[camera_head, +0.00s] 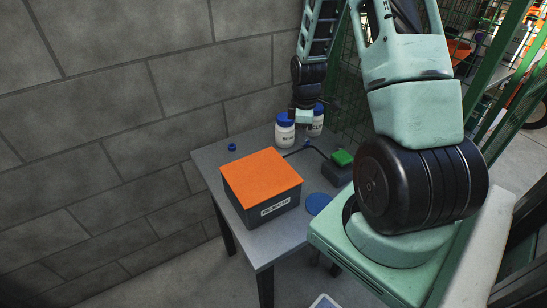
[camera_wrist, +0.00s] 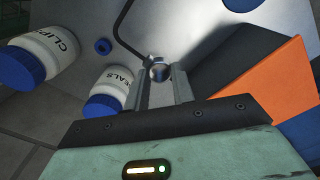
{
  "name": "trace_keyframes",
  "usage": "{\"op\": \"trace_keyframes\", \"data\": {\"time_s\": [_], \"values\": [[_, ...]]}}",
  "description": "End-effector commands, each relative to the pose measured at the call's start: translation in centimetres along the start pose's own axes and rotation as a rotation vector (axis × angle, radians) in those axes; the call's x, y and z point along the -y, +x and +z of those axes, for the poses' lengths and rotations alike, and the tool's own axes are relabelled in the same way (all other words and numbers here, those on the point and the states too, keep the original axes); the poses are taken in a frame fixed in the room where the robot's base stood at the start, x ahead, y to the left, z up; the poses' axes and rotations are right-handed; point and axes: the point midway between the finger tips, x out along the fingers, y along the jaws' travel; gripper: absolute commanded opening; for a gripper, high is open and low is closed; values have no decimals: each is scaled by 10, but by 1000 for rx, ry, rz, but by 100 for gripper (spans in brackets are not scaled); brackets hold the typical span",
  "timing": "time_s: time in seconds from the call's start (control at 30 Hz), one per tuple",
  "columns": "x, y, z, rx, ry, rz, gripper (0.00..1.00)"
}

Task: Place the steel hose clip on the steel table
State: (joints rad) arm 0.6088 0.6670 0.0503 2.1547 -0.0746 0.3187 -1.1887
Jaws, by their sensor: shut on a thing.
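The steel hose clip (camera_wrist: 159,70) is a small shiny ring, seen in the wrist view between my two fingertips. My gripper (camera_wrist: 160,78) is shut on it. In the head view my gripper (camera_head: 303,122) is over the far part of the steel table, close to two jars; the clip cannot be made out there. The steel table (camera_head: 212,168) is a grey flat top on dark legs against the block wall. Its grey surface also shows behind the clip in the wrist view (camera_wrist: 190,25). I cannot tell the gap between clip and table.
White blue-lidded jars (camera_head: 285,134) (camera_head: 316,127) stand at the back, labelled CLIPS and SEALS. A dark box with an orange lid (camera_head: 262,177), marked REJECTS, fills the middle. A small blue ring (camera_head: 232,147), green-topped device (camera_head: 342,157) and blue disc (camera_head: 318,203) also lie there.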

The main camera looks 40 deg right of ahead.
Motion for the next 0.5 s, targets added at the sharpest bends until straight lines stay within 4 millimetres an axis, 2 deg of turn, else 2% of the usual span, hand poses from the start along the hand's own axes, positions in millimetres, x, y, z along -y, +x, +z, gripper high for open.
{"op": "trace_keyframes", "data": {"time_s": [0.13,0.33,0.5], "values": [[1,9,1,1,1,-3,4],[1,44,0,1,-1,-5,4],[0,59,0,0,0,-1,4]]}}
